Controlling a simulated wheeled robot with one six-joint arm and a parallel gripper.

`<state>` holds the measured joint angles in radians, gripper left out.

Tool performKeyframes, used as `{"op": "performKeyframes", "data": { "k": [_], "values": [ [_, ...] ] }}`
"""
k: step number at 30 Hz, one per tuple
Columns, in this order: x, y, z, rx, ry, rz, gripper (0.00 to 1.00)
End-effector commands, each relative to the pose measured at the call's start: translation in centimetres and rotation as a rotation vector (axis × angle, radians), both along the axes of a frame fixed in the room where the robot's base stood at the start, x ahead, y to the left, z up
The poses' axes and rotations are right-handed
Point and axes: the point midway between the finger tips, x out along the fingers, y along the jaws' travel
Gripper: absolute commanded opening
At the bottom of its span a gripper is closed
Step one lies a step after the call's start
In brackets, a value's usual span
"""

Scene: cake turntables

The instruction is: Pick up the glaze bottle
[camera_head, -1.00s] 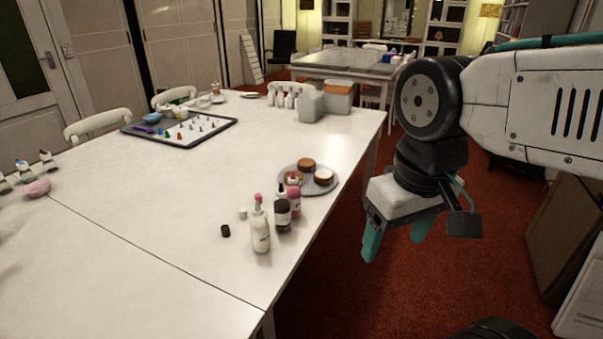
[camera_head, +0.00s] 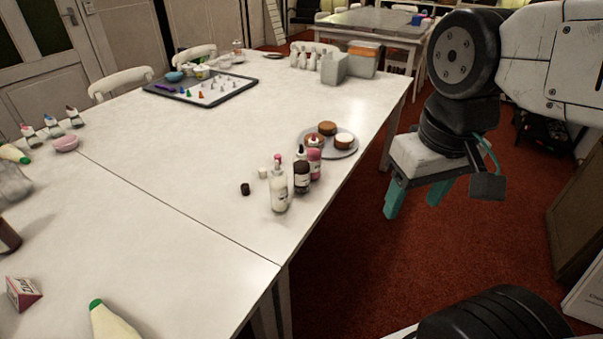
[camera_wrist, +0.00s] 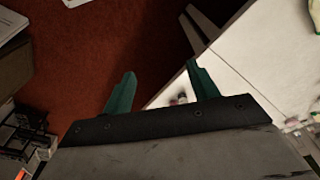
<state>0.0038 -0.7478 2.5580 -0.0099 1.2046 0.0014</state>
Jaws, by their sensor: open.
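Three squeeze bottles stand upright, close together, near the white table's right edge in the head view: a cream bottle (camera_head: 279,192), a dark brown bottle (camera_head: 301,179) and a pink bottle (camera_head: 315,163). I cannot tell which one holds glaze. My gripper (camera_head: 415,200) hangs to the right of them, beyond the table edge over the red floor, open and empty. In the wrist view its green fingers are spread (camera_wrist: 162,86). Small blurred objects (camera_wrist: 181,98) show on the table corner between the fingers, too small to identify.
A grey plate (camera_head: 345,153) with small cakes lies behind the bottles. A dark cap (camera_head: 245,189) and a white cap (camera_head: 262,173) lie left of them. A tray (camera_head: 232,92) with piping tips is farther back. The middle of the white table (camera_head: 180,160) is clear.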

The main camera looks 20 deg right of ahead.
Motion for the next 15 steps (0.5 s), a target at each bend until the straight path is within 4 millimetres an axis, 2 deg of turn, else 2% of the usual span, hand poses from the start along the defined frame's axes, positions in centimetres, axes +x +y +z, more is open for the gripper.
{"op": "performKeyframes", "data": {
  "k": [2, 5, 9, 15],
  "values": [
    [1.8, -0.4, -0.4, -0.017, -0.022, -0.003, 0.59],
    [5.6, -1.5, -1.4, -0.056, -0.082, 0.000, 0.59],
    [12.4, -3.3, -3.5, -0.115, -0.198, 0.024, 0.59],
    [21.3, -5.0, -7.4, -0.165, -0.371, 0.104, 0.59]
  ]
}}
